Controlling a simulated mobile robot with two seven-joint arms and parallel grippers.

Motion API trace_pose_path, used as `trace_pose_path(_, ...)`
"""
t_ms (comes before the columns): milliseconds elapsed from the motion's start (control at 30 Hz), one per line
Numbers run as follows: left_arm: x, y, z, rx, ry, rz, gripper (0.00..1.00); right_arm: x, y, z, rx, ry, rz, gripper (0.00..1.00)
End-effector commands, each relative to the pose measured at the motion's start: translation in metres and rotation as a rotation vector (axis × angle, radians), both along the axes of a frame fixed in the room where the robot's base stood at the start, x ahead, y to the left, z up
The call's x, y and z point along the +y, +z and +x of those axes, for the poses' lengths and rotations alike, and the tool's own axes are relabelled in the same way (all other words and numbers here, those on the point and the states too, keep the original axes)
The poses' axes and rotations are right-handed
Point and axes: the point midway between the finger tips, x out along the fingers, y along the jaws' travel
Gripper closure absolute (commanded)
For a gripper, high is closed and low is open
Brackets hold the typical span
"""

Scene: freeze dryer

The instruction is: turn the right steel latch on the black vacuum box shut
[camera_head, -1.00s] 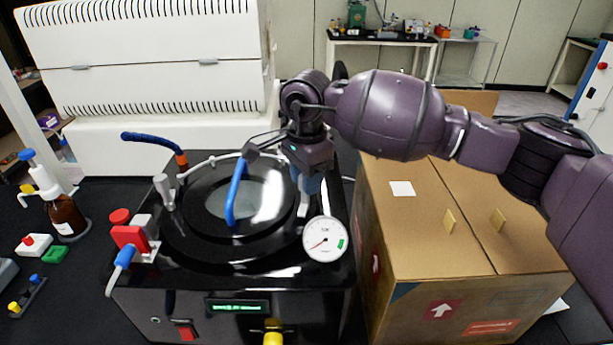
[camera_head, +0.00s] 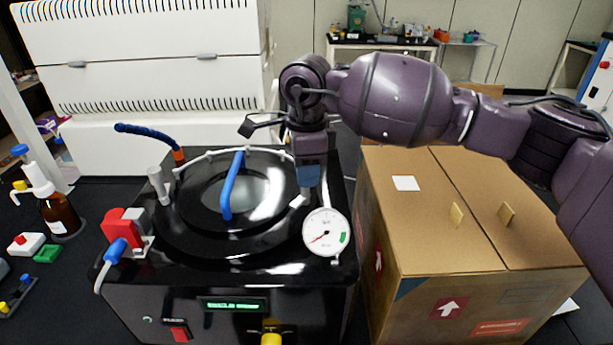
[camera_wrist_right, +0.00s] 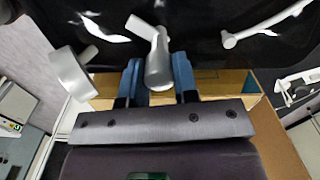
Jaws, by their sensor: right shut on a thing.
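The black vacuum box (camera_head: 280,285) stands on the dark bench, with a round lid and a blue handle (camera_head: 231,185) on top. The right steel latch (camera_head: 299,201) is at the lid's right edge, its short arm pointing left toward the lid. My right gripper (camera_head: 307,184) comes down on it from above, shut on its upright knob. In the right wrist view the latch (camera_wrist_right: 158,65) sits between the blue fingers of the gripper (camera_wrist_right: 157,75). The left steel latch (camera_head: 158,186) stands at the lid's left edge. My left gripper is not in view.
A round pressure gauge (camera_head: 326,232) stands just in front of the right latch. A cardboard box (camera_head: 440,230) is close on the right, below my arm. A red valve (camera_head: 122,227) with a blue plug is at the left, and a white machine (camera_head: 150,70) stands behind.

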Motion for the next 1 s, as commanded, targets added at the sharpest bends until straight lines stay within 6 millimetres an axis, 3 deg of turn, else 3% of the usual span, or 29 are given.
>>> trace_pose_path(600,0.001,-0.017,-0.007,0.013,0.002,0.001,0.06,0.000,0.001,-0.001,-0.003,-0.586,0.000,0.96)
trace_pose_path(1000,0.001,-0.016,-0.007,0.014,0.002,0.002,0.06,0.000,0.002,-0.002,-0.002,-0.933,0.001,0.96)
